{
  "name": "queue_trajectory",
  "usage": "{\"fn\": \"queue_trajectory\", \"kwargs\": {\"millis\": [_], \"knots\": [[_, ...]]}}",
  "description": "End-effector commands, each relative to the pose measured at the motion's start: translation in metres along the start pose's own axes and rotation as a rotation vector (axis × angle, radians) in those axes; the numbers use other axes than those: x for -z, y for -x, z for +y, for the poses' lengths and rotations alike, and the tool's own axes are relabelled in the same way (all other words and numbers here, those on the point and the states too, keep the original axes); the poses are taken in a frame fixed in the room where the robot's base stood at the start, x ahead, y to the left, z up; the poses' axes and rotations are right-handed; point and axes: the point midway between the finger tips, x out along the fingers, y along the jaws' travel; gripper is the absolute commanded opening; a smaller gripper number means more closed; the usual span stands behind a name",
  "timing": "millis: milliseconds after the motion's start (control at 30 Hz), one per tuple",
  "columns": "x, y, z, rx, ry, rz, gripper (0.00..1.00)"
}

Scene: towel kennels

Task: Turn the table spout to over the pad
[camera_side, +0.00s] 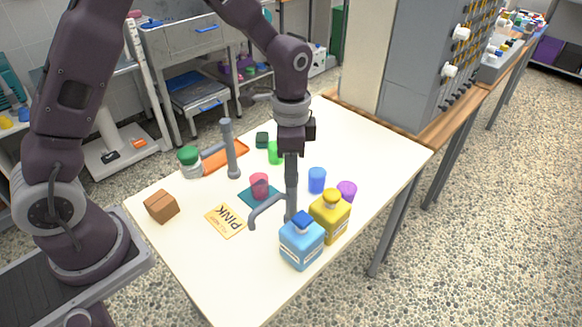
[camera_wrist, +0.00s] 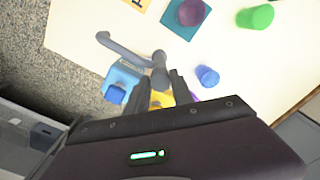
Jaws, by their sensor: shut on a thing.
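The grey table spout (camera_side: 265,210) has an upright post and a bent arm. It stands on the table just behind the blue and yellow bottles. My gripper (camera_side: 291,153) points down and is shut on the upper part of its post. The wrist view shows the spout (camera_wrist: 125,49) rising to my gripper (camera_wrist: 161,79). The teal pad (camera_side: 245,193) lies left of the post with a pink cup (camera_side: 259,185) on it. The pad (camera_wrist: 173,32) also shows in the wrist view.
A blue bottle (camera_side: 302,245) and a yellow bottle (camera_side: 330,216) stand close by the post. Blue (camera_side: 317,180), purple (camera_side: 347,191) and green (camera_side: 275,153) cups stand behind. A second grey post (camera_side: 230,150), an orange mat (camera_side: 235,152), a jar (camera_side: 190,163) and a brown box (camera_side: 161,207) are left.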

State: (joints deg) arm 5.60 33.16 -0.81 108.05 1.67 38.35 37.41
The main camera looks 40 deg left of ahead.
Motion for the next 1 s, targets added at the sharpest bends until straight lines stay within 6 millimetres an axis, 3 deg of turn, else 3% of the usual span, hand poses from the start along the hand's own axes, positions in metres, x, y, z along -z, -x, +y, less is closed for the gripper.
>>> {"fn": "queue_trajectory", "kwargs": {"millis": [367, 1000], "knots": [[0.0002, 0.0008, -0.001, 0.002, -0.11, 0.003, 0.0], [0.0003, 0.0008, -0.0018, 0.003, -0.695, 0.011, 0.0]]}}
